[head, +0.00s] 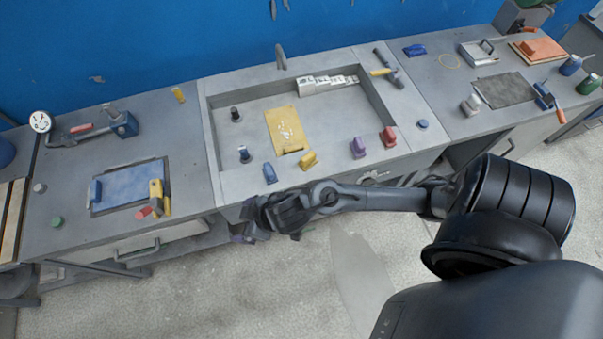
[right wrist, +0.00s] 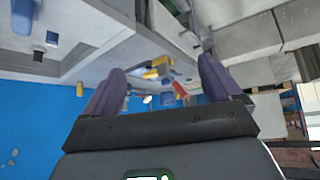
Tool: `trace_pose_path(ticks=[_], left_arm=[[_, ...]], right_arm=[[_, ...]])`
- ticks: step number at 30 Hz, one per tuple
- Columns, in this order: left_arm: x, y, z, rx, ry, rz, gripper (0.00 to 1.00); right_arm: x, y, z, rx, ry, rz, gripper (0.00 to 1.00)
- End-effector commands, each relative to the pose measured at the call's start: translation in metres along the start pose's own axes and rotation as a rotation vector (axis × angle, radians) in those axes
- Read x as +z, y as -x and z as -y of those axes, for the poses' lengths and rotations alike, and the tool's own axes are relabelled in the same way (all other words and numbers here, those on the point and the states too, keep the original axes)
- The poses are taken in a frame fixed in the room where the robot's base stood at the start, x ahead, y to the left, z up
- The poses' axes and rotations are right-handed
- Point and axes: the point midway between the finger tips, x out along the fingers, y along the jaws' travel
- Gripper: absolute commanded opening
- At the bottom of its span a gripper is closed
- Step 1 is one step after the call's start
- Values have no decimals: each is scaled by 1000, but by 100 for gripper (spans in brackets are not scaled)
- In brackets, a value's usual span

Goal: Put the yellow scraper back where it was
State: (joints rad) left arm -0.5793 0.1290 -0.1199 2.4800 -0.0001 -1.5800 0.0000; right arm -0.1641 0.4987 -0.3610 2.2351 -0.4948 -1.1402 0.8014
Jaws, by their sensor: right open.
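A small yellow block-like piece, which looks like a scraper (head: 308,159), lies on the front rim of the middle tray bench. Another yellow tool (head: 156,196) stands at the right edge of a blue mat on the left bench; I cannot tell for sure which one is the scraper. My right gripper (head: 247,233) hangs in front of the bench's front edge, below and left of the yellow block, apart from it. In the right wrist view the purple fingers (right wrist: 160,88) are spread with nothing held; a yellow thing (right wrist: 158,66) shows beyond them. My left gripper is out of view.
Blue (head: 269,173), purple (head: 358,148) and red (head: 389,137) pieces line the same rim. A yellow sheet (head: 283,122) lies in the recessed tray. The blue mat (head: 125,188) is on the left bench. Open floor lies in front.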

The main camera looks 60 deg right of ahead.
Motion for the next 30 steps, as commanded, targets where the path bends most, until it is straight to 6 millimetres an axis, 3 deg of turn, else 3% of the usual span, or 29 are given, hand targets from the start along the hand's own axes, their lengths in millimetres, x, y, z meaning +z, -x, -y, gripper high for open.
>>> trace_pose_path(ticks=[6, 12, 18, 30], left_arm=[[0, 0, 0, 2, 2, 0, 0], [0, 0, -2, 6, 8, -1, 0], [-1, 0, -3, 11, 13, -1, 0], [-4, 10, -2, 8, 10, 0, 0]], right_arm=[[57, 50, -17, 100, -95, 197, 91], [102, 80, -25, 99, -138, 349, 91], [112, 88, -26, 91, -144, 387, 91], [105, 95, -26, 91, -141, 385, 91]])
